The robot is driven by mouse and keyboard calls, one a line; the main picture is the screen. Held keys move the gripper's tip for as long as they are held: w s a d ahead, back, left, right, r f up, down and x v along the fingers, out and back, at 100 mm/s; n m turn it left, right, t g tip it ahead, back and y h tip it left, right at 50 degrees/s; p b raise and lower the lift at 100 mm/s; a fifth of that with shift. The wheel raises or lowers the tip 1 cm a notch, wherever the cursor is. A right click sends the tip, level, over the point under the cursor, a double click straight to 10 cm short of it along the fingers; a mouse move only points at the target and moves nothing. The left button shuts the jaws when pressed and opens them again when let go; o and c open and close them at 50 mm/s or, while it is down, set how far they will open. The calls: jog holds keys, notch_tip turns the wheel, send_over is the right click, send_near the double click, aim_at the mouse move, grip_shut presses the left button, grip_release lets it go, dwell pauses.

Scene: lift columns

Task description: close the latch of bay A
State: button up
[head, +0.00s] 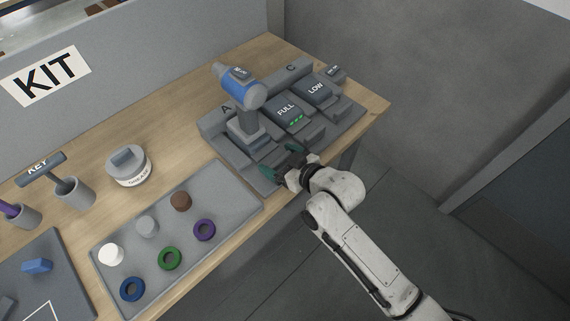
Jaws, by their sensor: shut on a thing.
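Bay A is the left bay of a grey rack (213,128) with the letter A beside it. A grey and blue power tool (240,88) stands upright in bay A, its foot in the bay. My gripper (284,161) is at the front edge of bay A, its dark green fingers shut on the latch of bay A. The fingers hide most of the latch, and I cannot tell its angle.
A FULL battery (287,108) with green lights and a LOW battery (317,89) sit in the bays to the right. A grey tray (220,187) with rings and round pieces lies to the left. A white round container (129,172) stands behind the tray.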

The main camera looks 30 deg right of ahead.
jog(key=shift+w+a+r, duration=0.1)
jog(key=shift+w+r, duration=0.05)
jog(key=shift+w, duration=0.05)
jog(key=o, duration=1.1)
jog(key=shift+o, duration=0.6)
jog(key=shift+w, duration=0.1)
jog(key=shift+s+d+r, duration=0.1)
jog(key=shift+s+d, duration=0.2)
jog(key=shift+s, duration=0.25)
jog(key=b+v, duration=0.1)
jog(key=v, duration=0.8)
jog(key=shift+s+b, duration=0.25)
jog(key=shift+b, duration=0.05)
jog(key=shift+r, duration=0.1)
